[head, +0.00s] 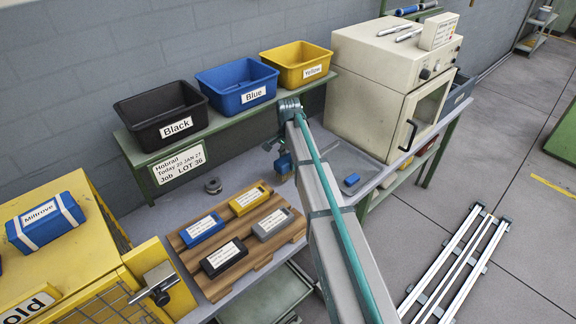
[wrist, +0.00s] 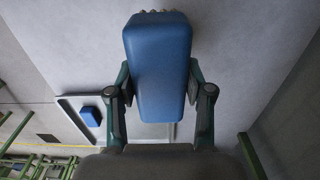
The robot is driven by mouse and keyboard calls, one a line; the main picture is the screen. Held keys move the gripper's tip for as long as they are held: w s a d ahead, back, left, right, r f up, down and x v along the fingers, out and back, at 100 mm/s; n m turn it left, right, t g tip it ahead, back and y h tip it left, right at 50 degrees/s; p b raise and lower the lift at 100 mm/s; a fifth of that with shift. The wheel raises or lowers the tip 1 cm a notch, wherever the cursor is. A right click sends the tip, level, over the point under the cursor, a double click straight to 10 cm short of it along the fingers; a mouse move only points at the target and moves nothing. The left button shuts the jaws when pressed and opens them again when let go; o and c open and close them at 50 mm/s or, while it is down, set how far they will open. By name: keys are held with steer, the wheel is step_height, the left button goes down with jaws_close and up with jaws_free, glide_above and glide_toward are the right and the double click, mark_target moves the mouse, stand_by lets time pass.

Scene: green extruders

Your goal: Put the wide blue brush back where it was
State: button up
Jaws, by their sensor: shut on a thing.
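The wide blue brush (wrist: 158,65) fills the middle of the wrist view, between the two fingers of my gripper (wrist: 160,92). My gripper is shut on it. In the head view the blue brush (head: 283,166) shows small beneath my gripper (head: 279,152), over the bench in front of the blue bin. My arm hides part of the bench there. A grey tray (wrist: 68,101) with a raised rim lies below and beyond the brush in the wrist view. A small blue block (wrist: 90,116) lies in it, and also shows in the head view (head: 351,180).
A shelf (head: 224,122) carries the black (head: 161,113), blue (head: 237,84) and yellow (head: 296,64) bins. A cream oven (head: 385,85) stands right of them. A wooden board (head: 217,284) with several labelled blocks lies left of my arm, near a round metal part (head: 213,186).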

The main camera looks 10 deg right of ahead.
steer(key=f+p, duration=0.1)
steer(key=f, duration=0.1)
steer(key=shift+w+f+p, duration=0.25)
steer(key=shift+f+p, duration=0.05)
steer(key=shift+p, duration=0.05)
steer(key=shift+f, duration=0.55)
steer(key=shift+f, duration=0.15)
steer(key=o, duration=1.2)
step_height(320, 180, up, 12)
steer(key=b, duration=0.3)
steer(key=shift+r+b, duration=0.2)
steer(key=shift+b, duration=0.2)
